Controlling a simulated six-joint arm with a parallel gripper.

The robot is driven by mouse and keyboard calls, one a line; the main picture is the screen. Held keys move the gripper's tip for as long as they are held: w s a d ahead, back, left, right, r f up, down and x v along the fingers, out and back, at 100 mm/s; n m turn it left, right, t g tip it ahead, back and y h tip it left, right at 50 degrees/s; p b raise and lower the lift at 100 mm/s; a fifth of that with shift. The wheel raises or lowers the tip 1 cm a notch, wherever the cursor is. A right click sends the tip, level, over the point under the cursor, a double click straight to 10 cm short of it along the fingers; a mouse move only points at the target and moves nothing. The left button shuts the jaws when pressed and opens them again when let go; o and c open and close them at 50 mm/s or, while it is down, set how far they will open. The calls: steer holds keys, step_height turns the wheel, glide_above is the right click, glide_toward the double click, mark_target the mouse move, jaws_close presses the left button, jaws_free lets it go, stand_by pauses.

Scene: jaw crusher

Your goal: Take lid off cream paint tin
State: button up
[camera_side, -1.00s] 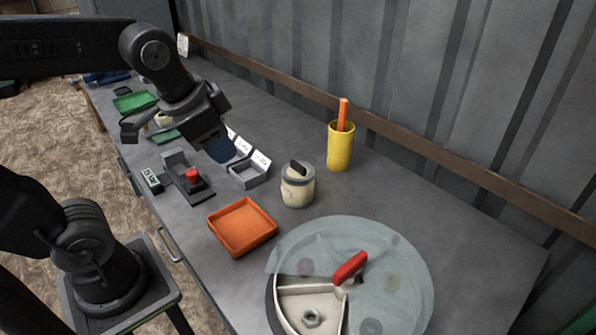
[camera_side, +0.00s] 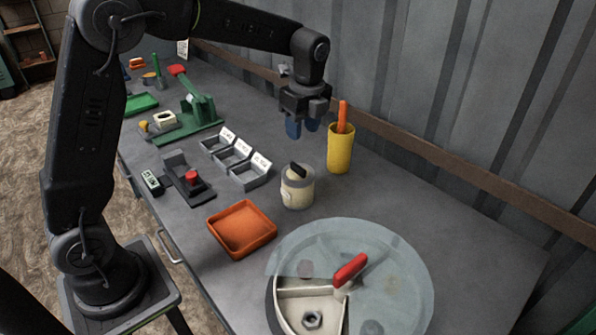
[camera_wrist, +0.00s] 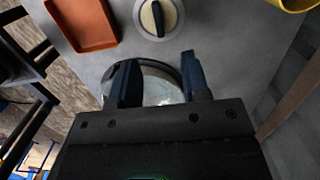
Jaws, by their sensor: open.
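The cream paint tin (camera_side: 297,191) stands upright on the bench, right of the orange tray. Its grey-rimmed lid (camera_side: 297,174) is on it, with a dark bar handle on top. In the wrist view the lid (camera_wrist: 145,18) shows from above at the top edge, ahead of my fingertips. My gripper (camera_side: 302,130) is open and empty, pointing down, above and behind the tin near the yellow cup. Its two blue fingers are spread apart in the wrist view (camera_wrist: 155,75). My gripper does not touch the tin.
An orange tray (camera_side: 241,247) lies left of the tin. A yellow cup (camera_side: 340,158) holding an orange-handled tool stands close to my gripper. A round clear-covered dish (camera_side: 395,275) with a red handle is in front. Several labelled grey bins (camera_side: 249,178) sit behind left.

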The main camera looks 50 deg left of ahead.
mark_target(298, 166)
steer(key=f, duration=0.7)
steer(key=a+f, duration=0.1)
steer(key=f, duration=0.2)
steer(key=shift+s+f, duration=0.15)
steer(key=shift+f, duration=0.2)
jaws_close()
